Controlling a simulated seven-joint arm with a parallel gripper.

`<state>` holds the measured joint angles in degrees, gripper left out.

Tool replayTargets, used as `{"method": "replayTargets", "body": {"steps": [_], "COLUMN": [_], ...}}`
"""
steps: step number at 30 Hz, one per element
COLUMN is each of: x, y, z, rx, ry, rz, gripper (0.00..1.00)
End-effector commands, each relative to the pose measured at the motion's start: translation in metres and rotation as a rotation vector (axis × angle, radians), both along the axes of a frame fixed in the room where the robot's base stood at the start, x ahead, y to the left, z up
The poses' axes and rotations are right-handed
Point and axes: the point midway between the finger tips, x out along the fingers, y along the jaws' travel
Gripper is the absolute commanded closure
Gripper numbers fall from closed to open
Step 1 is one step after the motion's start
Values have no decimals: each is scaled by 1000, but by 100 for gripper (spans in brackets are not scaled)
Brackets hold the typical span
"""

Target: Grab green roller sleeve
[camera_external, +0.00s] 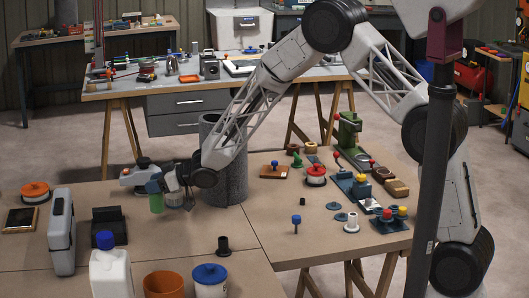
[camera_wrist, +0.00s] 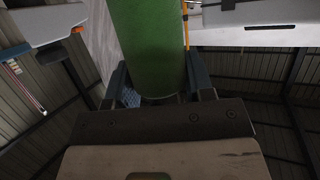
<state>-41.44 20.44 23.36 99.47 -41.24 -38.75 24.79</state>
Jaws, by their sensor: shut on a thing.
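The green roller sleeve (camera_external: 156,204) stands roughly upright below my gripper (camera_external: 158,186) at the left of the front table, in the external view. In the wrist view the green sleeve (camera_wrist: 148,40) fills the gap between the two dark fingers of my gripper (camera_wrist: 158,82). The fingers are shut on it, one on each side. Its upper part is hidden by the gripper in the external view. I cannot tell whether its lower end touches the table.
A grey column (camera_external: 224,160) stands just right of my gripper. A grey case (camera_external: 61,232), black holder (camera_external: 109,226) and white jug (camera_external: 110,272) stand to the left and front. An orange pot (camera_external: 164,285) and blue-lidded tub (camera_external: 210,281) are at the front edge.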

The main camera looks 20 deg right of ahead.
Motion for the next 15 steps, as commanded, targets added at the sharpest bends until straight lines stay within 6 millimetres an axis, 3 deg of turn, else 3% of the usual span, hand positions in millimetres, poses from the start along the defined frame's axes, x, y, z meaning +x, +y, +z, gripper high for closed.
{"method": "replayTargets", "body": {"steps": [15], "x": [-51], "y": [-51], "z": [7], "rx": [0], "ry": [1], "rz": [0], "gripper": [75]}}
